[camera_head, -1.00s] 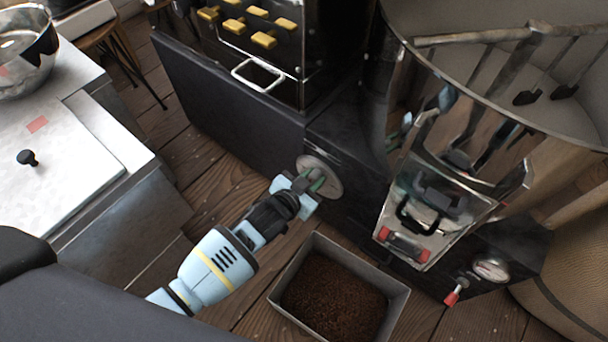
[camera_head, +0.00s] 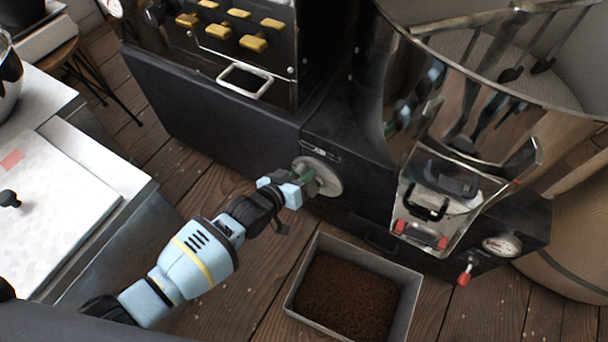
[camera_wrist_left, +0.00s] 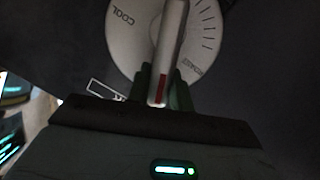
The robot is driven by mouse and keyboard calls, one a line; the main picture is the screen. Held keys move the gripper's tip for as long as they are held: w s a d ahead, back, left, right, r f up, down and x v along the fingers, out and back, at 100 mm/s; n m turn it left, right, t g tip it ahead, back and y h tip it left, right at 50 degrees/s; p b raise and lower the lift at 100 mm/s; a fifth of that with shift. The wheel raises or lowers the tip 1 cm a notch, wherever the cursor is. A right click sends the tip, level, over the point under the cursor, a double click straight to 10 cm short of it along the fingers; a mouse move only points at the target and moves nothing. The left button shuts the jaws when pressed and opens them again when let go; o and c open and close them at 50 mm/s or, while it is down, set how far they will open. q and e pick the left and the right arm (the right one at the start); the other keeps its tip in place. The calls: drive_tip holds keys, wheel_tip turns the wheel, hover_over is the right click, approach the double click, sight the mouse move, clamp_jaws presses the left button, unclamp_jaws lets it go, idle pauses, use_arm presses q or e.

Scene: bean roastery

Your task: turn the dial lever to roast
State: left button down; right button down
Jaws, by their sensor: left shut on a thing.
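The round pale dial (camera_head: 328,178) is on the front of the dark machine base in the head view. In the left wrist view the dial face (camera_wrist_left: 130,38) shows the word COOL at upper left, tick marks at right and lettering at lower right that is hard to read. The dial lever (camera_wrist_left: 170,45) is a light bar with a red mark near its end, lying across the face. My left gripper (camera_head: 307,181) is at the dial. Its green fingertips, also in the left wrist view (camera_wrist_left: 161,88), are shut on the lever, one on each side. My right gripper is not in view.
A metal bin of dark grounds (camera_head: 290,293) stands on the floor just right of my left arm. A steel chute (camera_head: 440,205) and a gauge (camera_head: 501,245) are to the right. A white-topped counter (camera_head: 60,225) is at left. Wooden floor is open between.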

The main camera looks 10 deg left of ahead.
use_arm(q)
drive_tip(key=shift+w+a+f+n+h+b, duration=0.1)
drive_tip(key=shift+a+f+n+h+b, duration=0.25)
drive_tip(key=shift+n+b, duration=0.2)
drive_tip(key=c, duration=1.2)
unclamp_jaws()
drive_tip(key=shift+c, duration=0.2)
drive_tip(key=shift+r, duration=0.1)
drive_tip(key=shift+r, duration=0.1)
